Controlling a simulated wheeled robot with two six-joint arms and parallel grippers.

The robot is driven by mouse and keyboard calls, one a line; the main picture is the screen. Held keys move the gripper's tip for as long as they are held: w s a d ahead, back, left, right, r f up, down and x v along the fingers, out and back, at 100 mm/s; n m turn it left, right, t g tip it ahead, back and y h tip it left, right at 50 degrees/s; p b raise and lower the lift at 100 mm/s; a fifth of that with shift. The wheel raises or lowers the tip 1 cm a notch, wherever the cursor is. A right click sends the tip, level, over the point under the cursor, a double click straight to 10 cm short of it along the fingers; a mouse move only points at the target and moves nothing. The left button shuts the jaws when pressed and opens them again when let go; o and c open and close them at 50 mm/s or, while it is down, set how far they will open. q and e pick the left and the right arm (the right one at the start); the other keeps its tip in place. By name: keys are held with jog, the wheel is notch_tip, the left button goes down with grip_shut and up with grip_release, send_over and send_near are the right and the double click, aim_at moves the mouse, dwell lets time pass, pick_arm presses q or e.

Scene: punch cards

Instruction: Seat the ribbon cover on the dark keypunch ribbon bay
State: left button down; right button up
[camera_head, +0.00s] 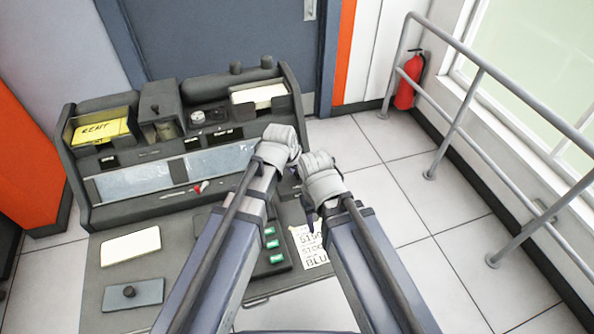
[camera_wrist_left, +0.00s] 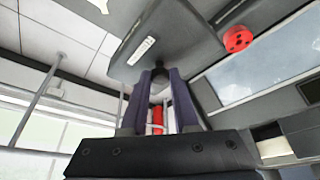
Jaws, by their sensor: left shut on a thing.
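The dark grey keypunch (camera_head: 145,205) stands at the left in the head view, with open bays along its top. I cannot tell for certain which is the ribbon bay. In the head view, my left gripper (camera_head: 280,148) is by the keypunch's right end. My right gripper (camera_head: 318,195) is close beside it, its jaws hidden.
A yellow card (camera_head: 100,132) and white cards (camera_head: 257,94) fill two top bays. A white card stack (camera_head: 130,246), green keys (camera_head: 272,244) and a printed sheet (camera_head: 310,245) are on the desk. A railing (camera_head: 455,125) and fire extinguisher (camera_head: 408,82) stand right, beyond open floor.

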aim_at(297, 173)
pick_arm(q)
jog(key=shift+r+p, duration=1.5)
jog(key=shift+r, duration=0.1)
pick_arm(e)
jog(key=shift+r, duration=1.6)
pick_arm(q)
jog(key=shift+w, duration=0.1)
